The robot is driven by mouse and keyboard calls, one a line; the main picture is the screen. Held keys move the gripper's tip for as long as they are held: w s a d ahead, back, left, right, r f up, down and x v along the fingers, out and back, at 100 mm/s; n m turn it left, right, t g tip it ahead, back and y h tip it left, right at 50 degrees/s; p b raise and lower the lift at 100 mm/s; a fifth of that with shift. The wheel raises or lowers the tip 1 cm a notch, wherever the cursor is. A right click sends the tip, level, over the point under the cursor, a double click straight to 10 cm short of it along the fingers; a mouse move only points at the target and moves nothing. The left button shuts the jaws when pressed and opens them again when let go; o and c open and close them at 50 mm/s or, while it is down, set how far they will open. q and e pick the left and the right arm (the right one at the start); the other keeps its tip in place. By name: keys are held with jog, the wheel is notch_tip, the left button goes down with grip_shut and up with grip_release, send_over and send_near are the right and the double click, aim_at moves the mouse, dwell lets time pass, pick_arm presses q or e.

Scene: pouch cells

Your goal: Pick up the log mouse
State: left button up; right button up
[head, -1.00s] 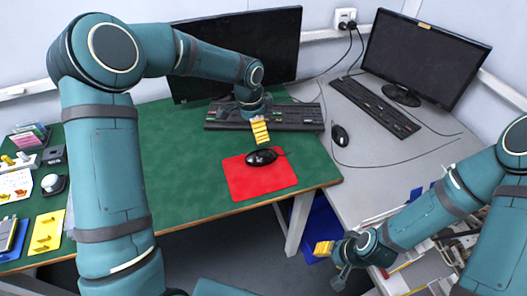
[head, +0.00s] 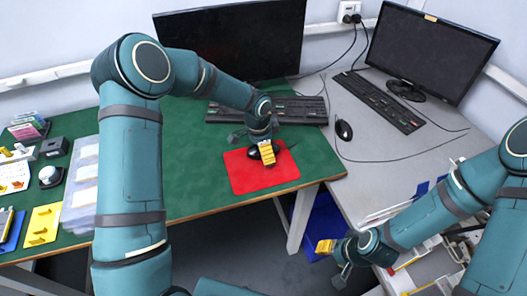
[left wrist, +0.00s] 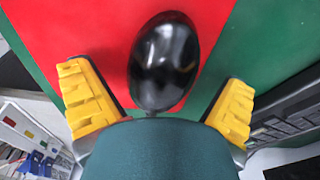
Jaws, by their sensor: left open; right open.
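A glossy black mouse (head: 254,153) lies on the red mouse pad (head: 262,183) on the green table. My left gripper (head: 262,151) is over it, and its yellow finger hides part of the mouse in the head view. In the left wrist view the mouse (left wrist: 163,62) sits between the two yellow fingers of my left gripper (left wrist: 158,80), which are spread wide. A gap shows on both sides, so the fingers do not hold it. My right gripper (head: 334,262) is open and empty, low at the grey table's front edge.
A second dark mouse (head: 344,130) lies on the grey table (head: 375,152) beside a keyboard (head: 378,102). Another keyboard (head: 300,109) and a monitor (head: 235,45) stand behind the red pad.

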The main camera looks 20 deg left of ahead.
pick_arm(q)
jog(key=c, duration=1.4)
jog(key=shift+o, duration=0.2)
